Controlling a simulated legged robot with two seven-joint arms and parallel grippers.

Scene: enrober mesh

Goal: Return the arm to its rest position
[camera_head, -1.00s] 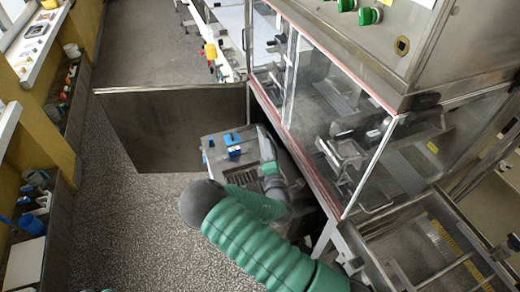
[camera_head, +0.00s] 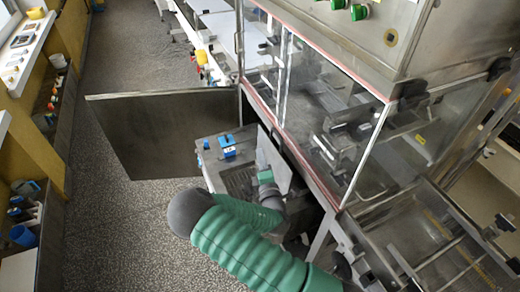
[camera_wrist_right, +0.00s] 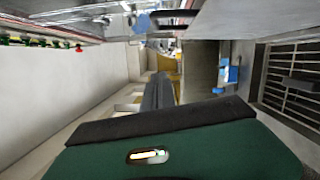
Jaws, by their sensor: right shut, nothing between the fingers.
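My right arm comes in from the bottom of the head view in a ribbed green sleeve and bends at a dark elbow. Its grey wrist and small green hand, my right gripper (camera_head: 265,178), are beside the grey box at the machine's foot. In the right wrist view the hand's green body with a dark edge fills the bottom. The dark fingers (camera_wrist_right: 157,92) are together in the middle, with nothing seen between them. The exact fingertips are hard to make out in the head view. My left gripper is in neither view.
The grey box (camera_head: 212,174) has a blue fitting (camera_head: 228,146) and a grille. A light upright panel (camera_head: 274,160) stands close to the hand. A large metal panel (camera_head: 150,130) juts out at left. The glass-sided machine (camera_head: 335,110) is at right. Speckled floor lies open at left.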

